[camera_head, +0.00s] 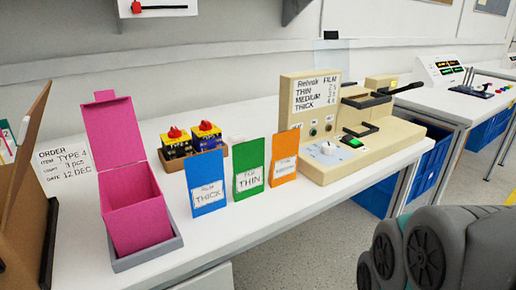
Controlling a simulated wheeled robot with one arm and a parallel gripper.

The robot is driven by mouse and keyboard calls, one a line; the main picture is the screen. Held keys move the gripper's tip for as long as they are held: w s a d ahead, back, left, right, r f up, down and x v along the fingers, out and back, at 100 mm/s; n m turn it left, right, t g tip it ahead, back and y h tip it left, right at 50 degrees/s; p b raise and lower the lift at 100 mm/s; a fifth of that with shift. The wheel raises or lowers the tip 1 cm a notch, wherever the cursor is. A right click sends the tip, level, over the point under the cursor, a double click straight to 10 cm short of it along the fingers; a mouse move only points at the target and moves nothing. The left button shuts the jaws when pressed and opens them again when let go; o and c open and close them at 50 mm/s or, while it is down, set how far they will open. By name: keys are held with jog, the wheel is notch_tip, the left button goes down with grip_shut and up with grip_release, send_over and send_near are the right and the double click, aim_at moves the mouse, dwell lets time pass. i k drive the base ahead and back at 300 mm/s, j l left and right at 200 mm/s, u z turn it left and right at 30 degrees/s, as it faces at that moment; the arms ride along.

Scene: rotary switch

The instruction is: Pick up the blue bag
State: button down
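The blue bag (209,174) stands upright on the white table, a flat packet with a white label that reads "THICK". A green bag (249,159) labelled "THIN" stands just to its right, and an orange bag (285,145) stands to the right of that one. The magenta open box (139,207) is to the left of the blue bag. My gripper's fingers are not in view; only grey parts of my arm show at the lower right, apart from the bags.
A beige machine (345,165) with a white dial and levers stands right of the bags. A brown board stands far left. The white table (215,236) is bare in front of the bags.

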aim_at(204, 172)
jog(key=l+u, duration=0.25)
jog(key=u, duration=0.2)
jog(key=l+u, duration=0.3)
jog(key=u, duration=0.15)
jog(key=i, duration=0.05)
